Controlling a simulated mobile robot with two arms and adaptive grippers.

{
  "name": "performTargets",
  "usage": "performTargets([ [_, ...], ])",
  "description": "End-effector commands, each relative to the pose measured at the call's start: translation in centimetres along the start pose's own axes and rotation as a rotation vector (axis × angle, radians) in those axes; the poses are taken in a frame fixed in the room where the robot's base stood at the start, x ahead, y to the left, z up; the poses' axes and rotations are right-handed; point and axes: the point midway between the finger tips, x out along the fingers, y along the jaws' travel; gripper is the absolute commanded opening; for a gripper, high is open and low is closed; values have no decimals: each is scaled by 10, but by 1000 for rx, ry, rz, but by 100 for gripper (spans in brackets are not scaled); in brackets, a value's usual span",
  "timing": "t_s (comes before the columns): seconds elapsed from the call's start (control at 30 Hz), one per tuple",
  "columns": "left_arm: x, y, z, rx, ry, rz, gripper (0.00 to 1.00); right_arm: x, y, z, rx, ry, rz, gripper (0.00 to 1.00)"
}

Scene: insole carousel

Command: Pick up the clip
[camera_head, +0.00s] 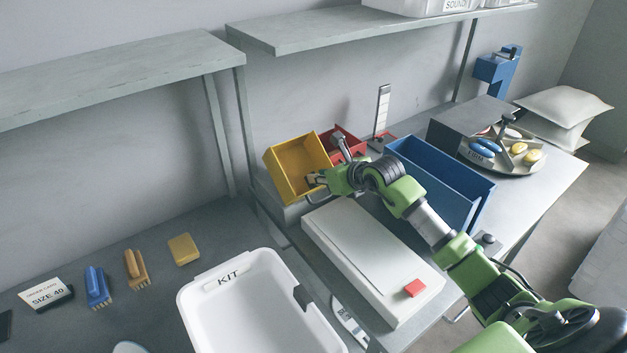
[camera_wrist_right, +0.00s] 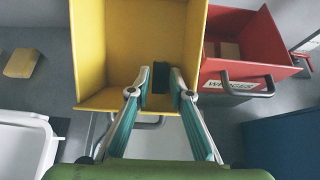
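A small dark block (camera_wrist_right: 160,78), which I take to be the clip, shows in the wrist view between the fingertips of my right gripper (camera_wrist_right: 160,82), in front of the inside of the yellow bin (camera_wrist_right: 110,45). It fills the narrow gap, with a finger pad against each side. The fingers are partly closed. In the head view my right gripper (camera_head: 318,180) is at the front of the yellow bin (camera_head: 285,175), and the block cannot be made out there. My left gripper is not in view.
A red bin (camera_head: 345,138) stands right of the yellow one, and a blue bin (camera_head: 445,185) lies farther right. A white box (camera_head: 350,240) lies in front. The white KIT tray (camera_head: 200,300) is nearer, left. A shelf (camera_head: 370,30) overhangs behind.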

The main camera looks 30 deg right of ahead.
Motion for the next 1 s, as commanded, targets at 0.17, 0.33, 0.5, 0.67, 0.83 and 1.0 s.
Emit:
performTargets([
  [0.17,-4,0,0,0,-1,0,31,20,0,1,3,0,1,19],
  [0.33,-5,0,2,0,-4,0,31,26,0,1,0,-1,0,19],
  [0.5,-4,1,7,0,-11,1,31,26,0,0,0,-1,0,19],
  [0.67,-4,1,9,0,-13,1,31,26,0,0,0,0,0,4],
  [0.83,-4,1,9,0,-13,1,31,26,0,0,0,0,0,4],
  [1.0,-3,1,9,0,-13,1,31,25,0,2,0,-1,0,4],
])
